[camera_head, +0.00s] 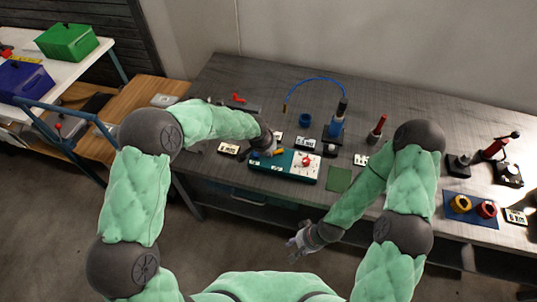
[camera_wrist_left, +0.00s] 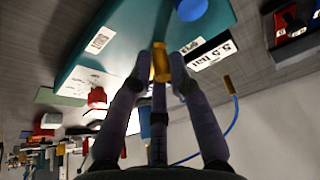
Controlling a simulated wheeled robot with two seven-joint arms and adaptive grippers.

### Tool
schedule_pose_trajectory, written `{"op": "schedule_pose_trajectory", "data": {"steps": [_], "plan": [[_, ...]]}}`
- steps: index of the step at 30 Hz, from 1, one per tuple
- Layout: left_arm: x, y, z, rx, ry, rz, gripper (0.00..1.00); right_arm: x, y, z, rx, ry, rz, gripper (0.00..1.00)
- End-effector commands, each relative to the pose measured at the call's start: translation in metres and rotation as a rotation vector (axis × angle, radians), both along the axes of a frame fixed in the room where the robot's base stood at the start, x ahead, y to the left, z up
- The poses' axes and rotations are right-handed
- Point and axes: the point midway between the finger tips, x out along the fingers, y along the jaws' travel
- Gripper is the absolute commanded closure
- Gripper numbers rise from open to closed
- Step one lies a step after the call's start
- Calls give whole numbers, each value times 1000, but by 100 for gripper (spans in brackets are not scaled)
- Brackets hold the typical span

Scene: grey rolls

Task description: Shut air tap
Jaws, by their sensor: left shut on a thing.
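A teal unit (camera_head: 285,168) lies on the bench, with a red knob (camera_head: 305,161) on it. In the left wrist view the teal unit (camera_wrist_left: 110,50) shows a white code label, and the red knob (camera_wrist_left: 97,97) is at its left. My left gripper (camera_head: 276,151) is at the unit's back left part. In the wrist view its fingertips (camera_wrist_left: 163,62) are shut on a small yellow handle (camera_wrist_left: 160,64), seemingly the air tap. Its base is hidden by the fingers. My right gripper (camera_head: 297,243) hangs in front of the bench, away from the unit; its fingers are too small to judge.
A "5.5 bar" display (camera_wrist_left: 212,50) stands close by the left fingers. A blue hose (camera_head: 315,79) arcs behind, near a blue device (camera_head: 335,128) and a blue cup (camera_head: 305,119). A green mat (camera_head: 339,179) lies right of the unit. Red and yellow rolls (camera_head: 474,206) sit at right.

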Motion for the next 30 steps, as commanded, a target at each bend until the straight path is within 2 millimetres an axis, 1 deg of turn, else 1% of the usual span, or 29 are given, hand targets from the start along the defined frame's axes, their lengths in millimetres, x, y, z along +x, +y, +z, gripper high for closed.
{"op": "schedule_pose_trajectory", "data": {"steps": [1,12,21,30], "plan": [[2,-3,-2,-5,-14,20,100,0,0,-15,0,0,0,60],[-7,-9,-2,-6,-11,213,100,0,0,-74,0,0,0,60],[-13,-16,-1,-8,-11,393,100,0,0,-114,0,0,0,60],[-20,-26,0,-8,-8,614,100,0,0,-146,0,0,0,60]]}}
